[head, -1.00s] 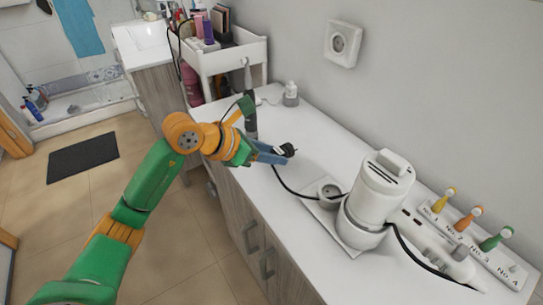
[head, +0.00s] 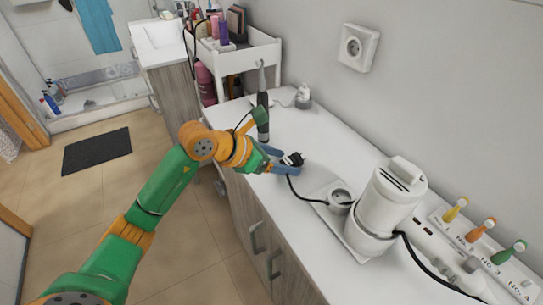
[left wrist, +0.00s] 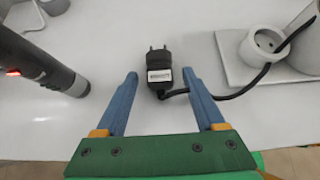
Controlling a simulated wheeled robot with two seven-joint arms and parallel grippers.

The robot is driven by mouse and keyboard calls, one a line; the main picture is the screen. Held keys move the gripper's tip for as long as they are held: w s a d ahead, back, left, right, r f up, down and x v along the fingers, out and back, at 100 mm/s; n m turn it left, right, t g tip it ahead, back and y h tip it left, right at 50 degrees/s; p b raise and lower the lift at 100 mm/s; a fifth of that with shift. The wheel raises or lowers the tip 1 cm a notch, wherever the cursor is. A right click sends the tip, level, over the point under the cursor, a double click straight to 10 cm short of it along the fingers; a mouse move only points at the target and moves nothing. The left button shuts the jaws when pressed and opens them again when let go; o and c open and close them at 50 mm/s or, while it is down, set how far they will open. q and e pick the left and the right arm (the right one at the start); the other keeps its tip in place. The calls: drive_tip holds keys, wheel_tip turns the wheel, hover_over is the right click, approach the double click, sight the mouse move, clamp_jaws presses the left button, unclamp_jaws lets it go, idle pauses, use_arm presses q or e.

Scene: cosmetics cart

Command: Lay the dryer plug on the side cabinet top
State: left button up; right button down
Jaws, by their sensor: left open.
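The black dryer plug (head: 293,159) with its two pins and a white label is on or just above the white cabinet top (head: 320,140). In the left wrist view the plug (left wrist: 159,74) lies between the tips of my open left gripper (left wrist: 160,80), with a gap on each side. Its black cable runs right toward the white dryer holder. My left gripper (head: 279,161) in the head view has blue fingers at the plug, low over the cabinet top. Whether the plug touches the surface is hard to tell. My right gripper is not in view.
A dark electric toothbrush (head: 262,108) stands left of the gripper. A white dryer holder (head: 388,208) with a round socket (head: 341,197) stands to the right, beside colored brush heads (head: 480,230). A white cart (head: 249,55) stands behind. The cabinet top behind the plug is clear.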

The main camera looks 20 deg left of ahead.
use_arm(q)
drive_tip(key=b+v, duration=0.2)
drive_tip(key=v, duration=1)
